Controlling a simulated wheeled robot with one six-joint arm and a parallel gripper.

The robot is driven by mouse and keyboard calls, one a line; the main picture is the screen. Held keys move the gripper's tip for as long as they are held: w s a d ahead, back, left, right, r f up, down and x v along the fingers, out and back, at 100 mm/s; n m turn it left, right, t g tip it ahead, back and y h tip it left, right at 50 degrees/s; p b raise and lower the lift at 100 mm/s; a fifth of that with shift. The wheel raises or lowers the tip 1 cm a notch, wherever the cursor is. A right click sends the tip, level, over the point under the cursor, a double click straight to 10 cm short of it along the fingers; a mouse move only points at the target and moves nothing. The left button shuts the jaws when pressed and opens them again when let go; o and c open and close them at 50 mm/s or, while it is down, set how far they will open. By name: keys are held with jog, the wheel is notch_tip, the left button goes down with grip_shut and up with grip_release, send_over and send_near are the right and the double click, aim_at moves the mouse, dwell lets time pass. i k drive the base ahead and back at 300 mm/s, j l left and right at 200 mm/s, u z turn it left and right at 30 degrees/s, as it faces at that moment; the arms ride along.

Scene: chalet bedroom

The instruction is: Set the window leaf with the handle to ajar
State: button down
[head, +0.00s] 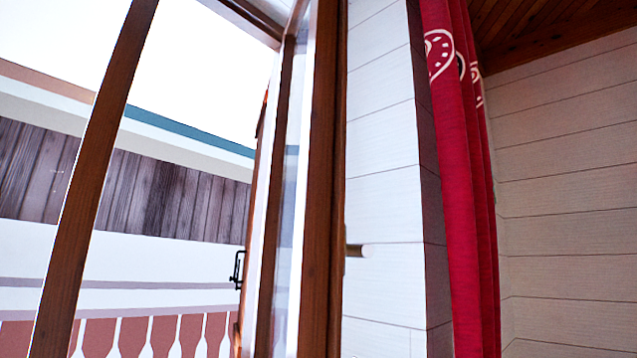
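The window leaf (322,190) is brown wood with a narrow strip of glass showing. It stands open, swung well out of the window plane, so I see it nearly edge-on in the middle of the head view. The lower end of the leaf is out of view. My gripper is not in view, so its position relative to the handle does not show.
A slanting brown wooden post (95,180) stands at left, with the outdoors behind it. A black metal fitting (238,270) shows left of the leaf. A red curtain (462,200) hangs right of the white plank wall (385,170). A plank wall (570,190) fills the right.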

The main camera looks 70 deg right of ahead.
aim_at(315, 328)
jog(key=z, duration=0.4)
jog(key=l+z, duration=0.15)
jog(key=z, duration=0.25)
jog(key=l+z, duration=0.1)
jog(key=z, duration=0.3)
jog(key=l+z, duration=0.15)
jog(key=l, duration=0.4)
